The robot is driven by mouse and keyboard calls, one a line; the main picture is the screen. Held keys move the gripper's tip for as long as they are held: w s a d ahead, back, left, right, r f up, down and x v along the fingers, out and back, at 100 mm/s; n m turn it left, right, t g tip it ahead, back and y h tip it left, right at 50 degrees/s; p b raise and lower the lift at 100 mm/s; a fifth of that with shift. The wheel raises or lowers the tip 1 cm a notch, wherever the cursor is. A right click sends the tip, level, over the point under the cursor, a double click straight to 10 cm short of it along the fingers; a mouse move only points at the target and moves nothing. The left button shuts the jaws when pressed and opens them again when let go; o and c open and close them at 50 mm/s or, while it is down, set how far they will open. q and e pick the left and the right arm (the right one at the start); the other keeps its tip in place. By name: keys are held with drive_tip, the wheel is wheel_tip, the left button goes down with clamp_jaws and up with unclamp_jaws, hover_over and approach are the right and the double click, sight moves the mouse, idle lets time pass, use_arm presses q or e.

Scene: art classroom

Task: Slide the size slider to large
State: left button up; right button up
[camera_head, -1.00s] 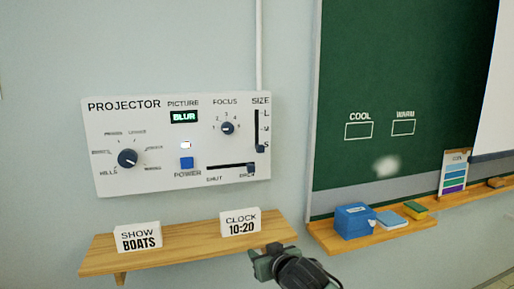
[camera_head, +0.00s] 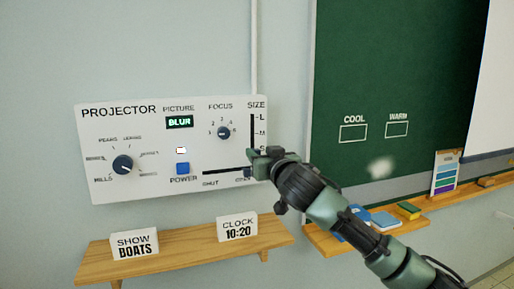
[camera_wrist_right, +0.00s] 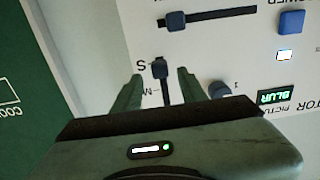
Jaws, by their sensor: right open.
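The size slider's black track (camera_head: 252,130) runs upright on the right side of the white projector panel (camera_head: 140,187), beside the marks L, M and S. Its dark knob (camera_wrist_right: 160,68) shows in the right wrist view next to the S mark; in the head view my gripper hides it. My right gripper (camera_head: 258,158) is at the track's lower end, and its open fingers (camera_wrist_right: 158,88) stand on either side of the track, with the knob between or just past their tips. I cannot tell whether they touch it. My left gripper is not in view.
The open/shut slider (camera_head: 222,170) lies just below and left of my gripper. The focus dial (camera_head: 223,132) and power button (camera_head: 182,168) are further left. A wooden shelf (camera_head: 185,246) with two signs is below. The chalkboard (camera_head: 400,70) and its ledge are right.

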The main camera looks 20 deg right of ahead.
sight(258, 151)
drive_tip(key=shift+w+a+r, duration=0.1)
drive_tip(key=shift+w+a, duration=0.05)
drive_tip(key=shift+w, duration=1.05)
drive_tip(key=shift+w+p, duration=0.3)
drive_tip(key=shift+w, duration=0.15)
clamp_jaws()
